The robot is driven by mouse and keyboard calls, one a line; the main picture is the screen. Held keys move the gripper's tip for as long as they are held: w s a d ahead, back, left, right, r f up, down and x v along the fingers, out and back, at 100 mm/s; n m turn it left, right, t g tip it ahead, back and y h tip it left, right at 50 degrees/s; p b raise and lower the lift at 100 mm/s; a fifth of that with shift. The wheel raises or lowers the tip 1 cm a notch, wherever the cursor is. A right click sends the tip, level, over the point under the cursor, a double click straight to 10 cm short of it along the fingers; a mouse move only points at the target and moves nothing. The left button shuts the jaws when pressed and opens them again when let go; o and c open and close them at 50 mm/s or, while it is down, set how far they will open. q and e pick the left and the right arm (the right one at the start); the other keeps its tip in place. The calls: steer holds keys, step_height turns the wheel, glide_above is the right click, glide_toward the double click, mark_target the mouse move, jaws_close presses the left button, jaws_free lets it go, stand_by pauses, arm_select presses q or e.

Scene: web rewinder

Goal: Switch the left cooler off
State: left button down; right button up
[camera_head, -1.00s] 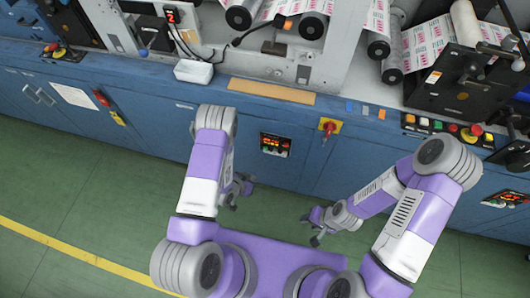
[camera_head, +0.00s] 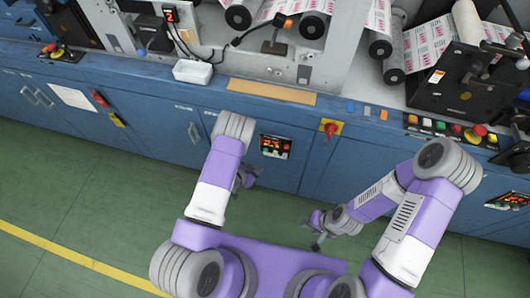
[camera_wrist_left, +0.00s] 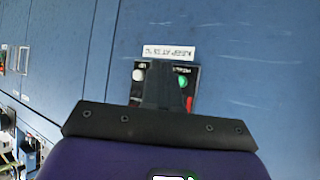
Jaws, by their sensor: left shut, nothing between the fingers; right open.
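A small black control panel (camera_head: 275,146) with a lit red display and a row of small buttons is set in the blue cabinet front, right of my left arm. A similar panel (camera_head: 508,200) sits at the far right edge. My left gripper (camera_head: 246,179) is shut and empty, just lower left of the nearer panel. In the left wrist view its fingers (camera_wrist_left: 164,84) cover the middle of a panel (camera_wrist_left: 137,88); a white button (camera_wrist_left: 138,75), a green button (camera_wrist_left: 182,82) and a red part show beside them. Contact cannot be told. My right gripper (camera_head: 317,228) is open and empty.
A red rotary switch on a yellow plate (camera_head: 330,127) is right of the nearer panel. A white tray (camera_head: 193,72) and a brown strip (camera_head: 271,92) lie on the ledge above. The green floor (camera_head: 90,210) at left is clear.

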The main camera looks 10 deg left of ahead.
arm_select(q)
steer(key=shift+w+d+b, duration=0.1)
steer(key=shift+w+b, duration=0.5)
steer(key=shift+w, duration=1.75)
steer(key=shift+w, duration=0.15)
steer(key=shift+w, duration=0.3)
steer(key=shift+w+b, duration=0.4)
steer(key=shift+w, duration=0.1)
stand_by(1.0)
steer(key=shift+s, duration=0.1)
steer(key=shift+s+p, duration=0.3)
steer(key=shift+s, duration=0.55)
steer(key=s+p, duration=0.1)
steer(key=s, duration=0.4)
